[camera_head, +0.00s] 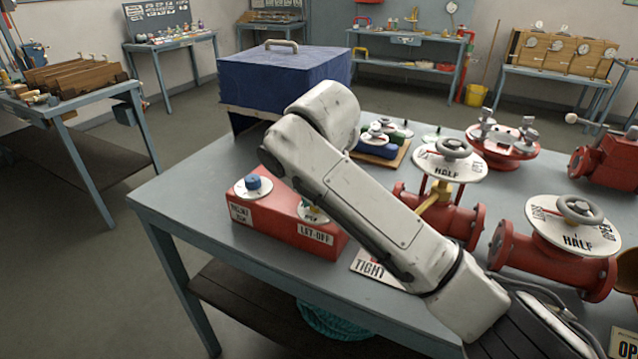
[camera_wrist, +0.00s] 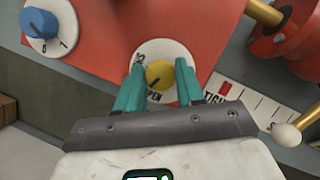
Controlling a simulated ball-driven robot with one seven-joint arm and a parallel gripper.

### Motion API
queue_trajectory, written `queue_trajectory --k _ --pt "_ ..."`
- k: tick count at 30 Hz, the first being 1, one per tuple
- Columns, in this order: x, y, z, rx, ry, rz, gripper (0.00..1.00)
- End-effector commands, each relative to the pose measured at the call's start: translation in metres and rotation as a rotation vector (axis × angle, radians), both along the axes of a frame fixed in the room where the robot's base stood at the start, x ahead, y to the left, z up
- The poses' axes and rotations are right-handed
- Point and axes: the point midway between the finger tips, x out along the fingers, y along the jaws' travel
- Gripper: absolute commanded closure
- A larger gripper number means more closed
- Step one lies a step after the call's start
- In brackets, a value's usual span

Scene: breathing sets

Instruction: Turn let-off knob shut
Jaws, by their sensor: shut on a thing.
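The yellow let-off knob (camera_wrist: 160,73) sits on a round white dial (camera_wrist: 178,52) on a red box (camera_wrist: 105,35) in the wrist view. My gripper (camera_wrist: 159,76) has its teal fingers on either side of the knob, shut on it. A dark mark on the knob points down toward the dial's OPEN lettering; other lettering at the dial's left is partly hidden by a finger. In the head view the red box (camera_head: 285,232) bears a LET-OFF label, and my arm hides the gripper and part of the dial.
A blue knob (camera_head: 253,183) on its own white dial sits left on the same box. Red valves with white HALF dials (camera_head: 448,160) stand to the right. A TIGHT card (camera_head: 372,268) lies beside the box. A large blue case (camera_head: 285,75) stands behind.

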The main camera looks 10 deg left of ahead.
Motion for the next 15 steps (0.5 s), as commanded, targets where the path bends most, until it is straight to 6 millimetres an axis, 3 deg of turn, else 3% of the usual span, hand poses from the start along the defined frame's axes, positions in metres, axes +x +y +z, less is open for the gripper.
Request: queue_trajectory --k 15 --pt "-0.0004 0.0032 0.0054 -0.002 0.001 -0.492 0.93"
